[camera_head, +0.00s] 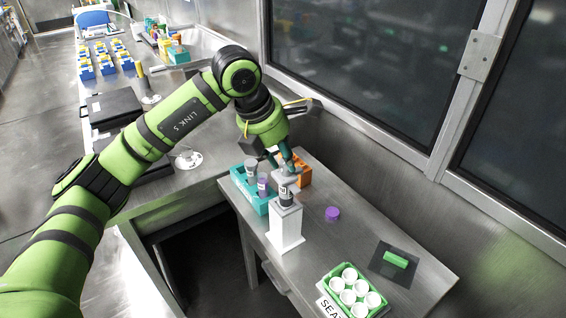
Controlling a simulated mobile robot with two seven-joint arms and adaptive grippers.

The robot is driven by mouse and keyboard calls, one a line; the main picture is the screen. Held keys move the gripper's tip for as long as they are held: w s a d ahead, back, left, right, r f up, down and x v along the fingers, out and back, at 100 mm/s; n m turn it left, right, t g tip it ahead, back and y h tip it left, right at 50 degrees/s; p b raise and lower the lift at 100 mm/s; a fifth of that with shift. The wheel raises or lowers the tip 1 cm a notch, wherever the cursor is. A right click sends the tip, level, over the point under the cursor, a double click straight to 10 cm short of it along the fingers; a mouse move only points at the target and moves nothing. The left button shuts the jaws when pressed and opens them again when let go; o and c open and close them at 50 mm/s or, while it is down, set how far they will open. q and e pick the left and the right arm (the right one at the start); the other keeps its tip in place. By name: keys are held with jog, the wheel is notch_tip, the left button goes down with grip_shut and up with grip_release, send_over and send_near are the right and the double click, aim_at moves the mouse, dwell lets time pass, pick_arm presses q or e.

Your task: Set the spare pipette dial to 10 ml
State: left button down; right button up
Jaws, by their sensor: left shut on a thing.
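My left gripper (286,164) reaches in from the upper left and points down over the white stand. Its fingers are shut on a small grey piece (288,180) at the top of a white upright stand (286,228). Just under the grey piece is a dark band (286,198) with a pale mark. This looks like the spare pipette dial, but it is too small to read a number, and the fingers hide part of it. My right gripper is not in view.
A teal rack (243,187) with grey- and purple-topped vials is left of the stand, an orange block (304,172) behind it. A purple cap (332,214), a green block (396,259) on a dark mat, and a green tray (327,288) of white-topped vials lie to the right.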

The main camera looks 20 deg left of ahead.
pick_arm(q)
jog(key=m, duration=0.2)
jog(key=shift+w+a+m+g+h+b, duration=0.1)
jog(key=shift+m+g+h+b, duration=0.2)
jog(key=shift+m+g+h, duration=0.1)
jog(key=m+g, duration=0.1)
jog(key=m, duration=0.1)
jog(key=shift+w+m+h, duration=0.1)
jog(key=shift+m+h, duration=0.2)
jog(key=shift+m, duration=0.1)
jog(key=m, duration=0.1)
jog(key=m+g+p, duration=0.1)
jog(key=m, duration=0.1)
jog(key=shift+w+r+m, duration=0.1)
jog(key=shift+w+m, duration=0.05)
jog(key=shift+m, duration=0.15)
jog(key=m+g+p, duration=0.1)
jog(key=m, duration=0.3)
jog(key=shift+w+g, duration=0.1)
jog(key=shift+g, duration=0.3)
jog(key=c, duration=0.9)
grip_release()
